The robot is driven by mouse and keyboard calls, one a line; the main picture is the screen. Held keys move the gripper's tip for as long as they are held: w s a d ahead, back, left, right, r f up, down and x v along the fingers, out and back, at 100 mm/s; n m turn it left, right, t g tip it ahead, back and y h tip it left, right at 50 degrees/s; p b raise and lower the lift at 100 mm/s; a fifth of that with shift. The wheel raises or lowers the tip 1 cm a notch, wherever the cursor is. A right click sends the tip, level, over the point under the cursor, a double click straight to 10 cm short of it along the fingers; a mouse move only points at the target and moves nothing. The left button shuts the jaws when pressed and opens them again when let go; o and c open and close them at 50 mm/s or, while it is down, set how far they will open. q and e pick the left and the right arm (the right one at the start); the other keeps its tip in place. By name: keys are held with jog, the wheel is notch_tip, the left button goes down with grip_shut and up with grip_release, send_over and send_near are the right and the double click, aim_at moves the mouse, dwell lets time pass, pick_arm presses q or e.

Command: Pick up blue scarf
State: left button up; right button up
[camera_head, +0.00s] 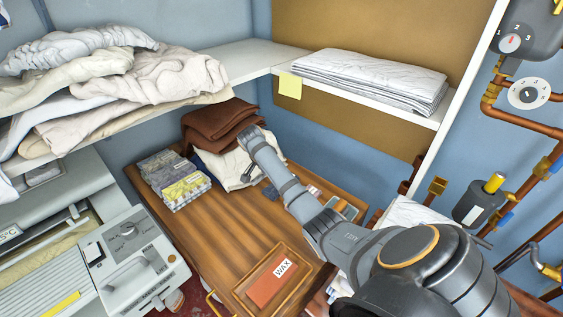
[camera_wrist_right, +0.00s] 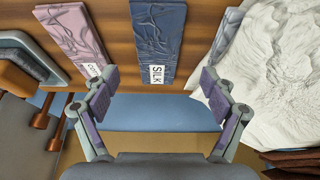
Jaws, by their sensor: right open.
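The blue scarf (camera_wrist_right: 158,42) is a flat, dark blue folded strip with a white "SILK" label at its near end. It lies on the wooden table in the right wrist view, and a small dark blue patch of it shows in the head view (camera_head: 270,192), beside my right arm. My right gripper (camera_wrist_right: 160,82) is open and empty. Its two fingers stand apart to either side of the scarf's labelled end in the wrist view. In the head view my right arm reaches over the table and hides part of what lies beneath. My left gripper is not in view.
A pink folded scarf (camera_wrist_right: 75,35) lies left of the blue one, and white cloth (camera_wrist_right: 268,85) lies to the right. Brown folded cloths (camera_head: 218,122), a patterned stack (camera_head: 173,180) and a "WAX" tray (camera_head: 272,282) share the table. A white shelf (camera_head: 250,62) overhangs its back.

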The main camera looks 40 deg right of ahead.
jog(key=shift+s+d+p+x, duration=0.1)
jog(key=shift+d+p+x, duration=0.1)
jog(key=shift+x, duration=1.2)
jog(key=shift+s+d+p+x, duration=0.1)
jog(key=shift+s+p+x, duration=0.05)
jog(key=shift+x, duration=1.2)
jog(key=shift+a+r, duration=0.1)
jog(key=shift+r, duration=0.05)
jog(key=shift+c, duration=1.3)
jog(key=c, duration=0.9)
